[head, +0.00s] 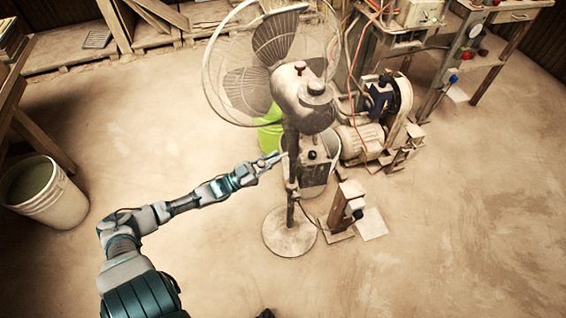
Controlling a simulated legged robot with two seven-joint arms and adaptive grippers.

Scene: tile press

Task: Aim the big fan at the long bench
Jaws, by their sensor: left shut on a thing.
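The big fan (290,190) stands on a round base on the floor at the middle. Its motor housing (303,95) is toward me and its wire cage (225,75) faces away, toward the back and slightly left. My left gripper (280,157) reaches in from the left and is shut on the fan's upright pole, below the motor; its fingertips are small and partly hard to make out. I cannot tell for sure whether this is the long bench.
A white bucket (48,200) stands at the left by a wooden table (12,85). Behind the fan are a green container (270,135), a motor machine (360,138) and a cluttered workbench (500,12). A small post (346,205) stands right of the fan. The right floor is clear.

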